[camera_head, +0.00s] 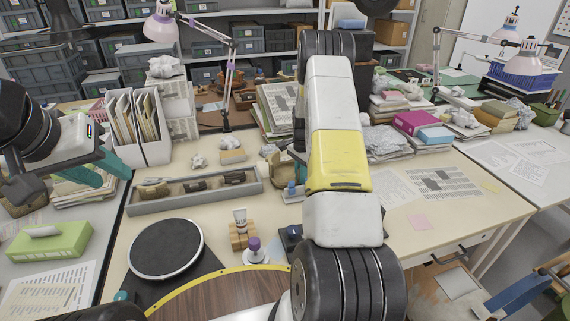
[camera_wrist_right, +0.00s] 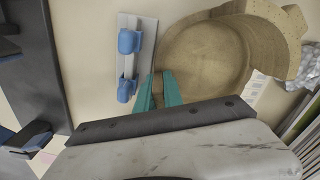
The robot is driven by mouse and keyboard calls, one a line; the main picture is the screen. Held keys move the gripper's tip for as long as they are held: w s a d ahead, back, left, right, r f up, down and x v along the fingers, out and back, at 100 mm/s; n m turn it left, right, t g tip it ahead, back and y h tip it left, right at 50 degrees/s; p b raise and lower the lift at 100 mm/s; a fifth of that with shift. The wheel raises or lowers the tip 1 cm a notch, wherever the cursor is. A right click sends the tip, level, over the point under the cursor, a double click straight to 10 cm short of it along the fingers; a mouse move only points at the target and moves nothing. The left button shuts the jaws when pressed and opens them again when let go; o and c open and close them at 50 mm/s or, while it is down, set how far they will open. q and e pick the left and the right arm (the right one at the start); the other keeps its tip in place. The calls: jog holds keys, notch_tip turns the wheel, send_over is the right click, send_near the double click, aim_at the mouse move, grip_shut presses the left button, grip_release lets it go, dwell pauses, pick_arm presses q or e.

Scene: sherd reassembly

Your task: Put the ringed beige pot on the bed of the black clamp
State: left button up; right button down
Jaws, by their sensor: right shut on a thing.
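The beige pot (camera_wrist_right: 200,65) is seen from above in the right wrist view, its wall broken and raised at the right. My right gripper (camera_wrist_right: 158,90) has its teal fingers shut on the pot's near-left rim. My left gripper (camera_head: 102,168) is open and empty above the left side of the table.
A pale plate with blue clamps (camera_wrist_right: 130,58) lies just left of the pot. In the head view, a black turntable (camera_head: 166,248), a grey sectioned tray (camera_head: 195,191) and a purple-capped bottle (camera_head: 254,248) stand on the table. Papers (camera_head: 441,184) lie at the right.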

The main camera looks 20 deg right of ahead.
jog(key=c, duration=1.7)
grip_release()
jog(key=shift+f, duration=0.15)
jog(key=shift+c, duration=0.2)
